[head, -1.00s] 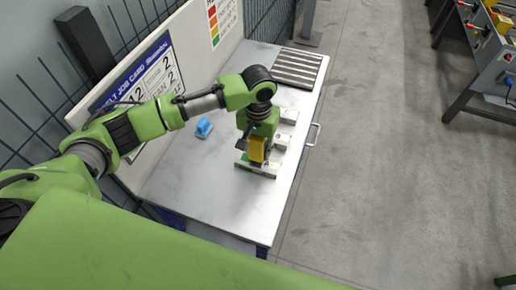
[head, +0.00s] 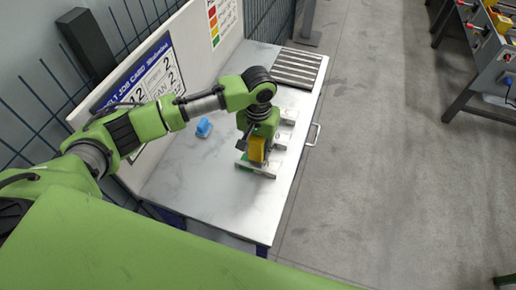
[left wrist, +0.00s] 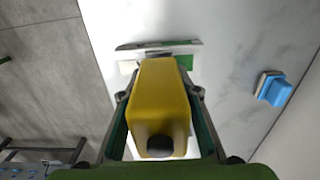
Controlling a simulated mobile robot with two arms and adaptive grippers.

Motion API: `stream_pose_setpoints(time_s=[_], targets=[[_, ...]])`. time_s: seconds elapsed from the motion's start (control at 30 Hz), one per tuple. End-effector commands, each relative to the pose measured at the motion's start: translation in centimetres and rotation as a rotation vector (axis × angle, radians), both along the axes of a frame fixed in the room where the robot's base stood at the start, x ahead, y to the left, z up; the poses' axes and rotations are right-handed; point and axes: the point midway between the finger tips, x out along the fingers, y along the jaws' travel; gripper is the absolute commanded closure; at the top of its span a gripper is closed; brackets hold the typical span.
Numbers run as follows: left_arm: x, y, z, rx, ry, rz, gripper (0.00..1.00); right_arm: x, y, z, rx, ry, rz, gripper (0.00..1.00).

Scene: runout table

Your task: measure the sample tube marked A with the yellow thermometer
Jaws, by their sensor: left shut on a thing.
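The yellow thermometer (head: 257,149) is held in my left gripper (head: 255,155), which is shut on it above the white table. In the left wrist view the yellow thermometer (left wrist: 159,100) fills the middle between the two fingers of the gripper (left wrist: 160,115). Just beyond it is a flat metal holder with a green patch (left wrist: 185,62); it shows in the head view as a pale plate (head: 262,172). I cannot make out a tube marked A; the arm and thermometer cover part of that spot. My right gripper is not in view.
A blue block-like object (head: 204,127) lies on the white table (head: 210,190) to the left. More pale holders (head: 284,135) stand behind the gripper. A ribbed grey rack (head: 297,67) is at the far end. A job card board (head: 155,75) stands along the left edge.

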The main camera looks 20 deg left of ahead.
Motion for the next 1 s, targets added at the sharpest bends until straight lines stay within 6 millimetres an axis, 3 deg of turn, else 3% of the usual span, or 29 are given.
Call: stream_pose_setpoints(time_s=[1.0], targets=[[-0.29, -0.03, -0.36, 0.001, 0.007, -0.001, 0.85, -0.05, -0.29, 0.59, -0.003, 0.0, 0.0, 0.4]])
